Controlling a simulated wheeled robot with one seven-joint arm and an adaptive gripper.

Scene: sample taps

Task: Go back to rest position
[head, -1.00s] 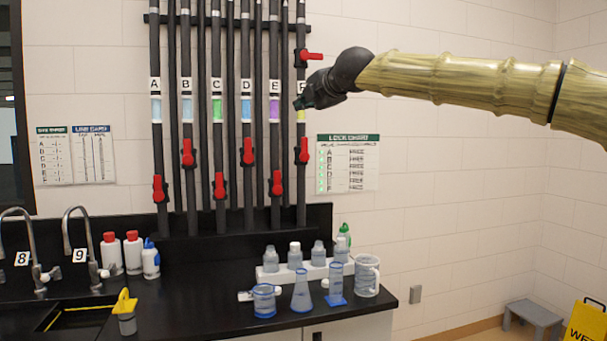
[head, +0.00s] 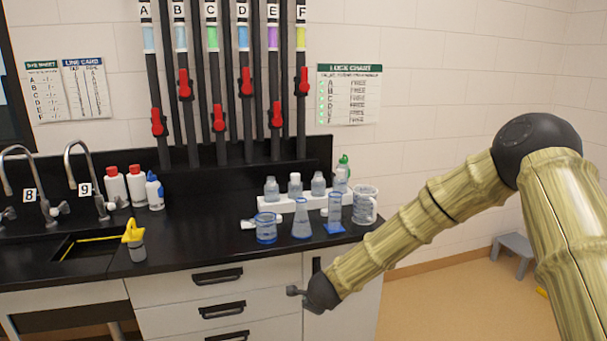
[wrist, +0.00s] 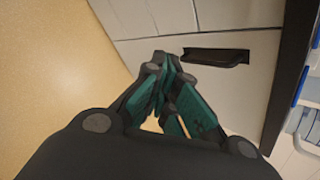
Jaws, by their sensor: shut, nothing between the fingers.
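My gripper (wrist: 168,92) is shut and empty in the wrist view, its teal and black fingers together. In the head view my gripper (head: 298,292) shows small at the end of my arm, low in front of the white cabinet drawers, below the counter edge. The fingers are small and partly hidden there. My arm is bent, with its elbow up at the right and the forearm sloping down to the left.
The black counter (head: 190,235) holds a beaker (head: 265,228), flask (head: 301,220), cylinder (head: 334,212) and jug (head: 365,205) near its right end. Lettered pipes with red valves (head: 219,119) stand behind. A grey stool (head: 513,255) is at the right. Floor is clear between.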

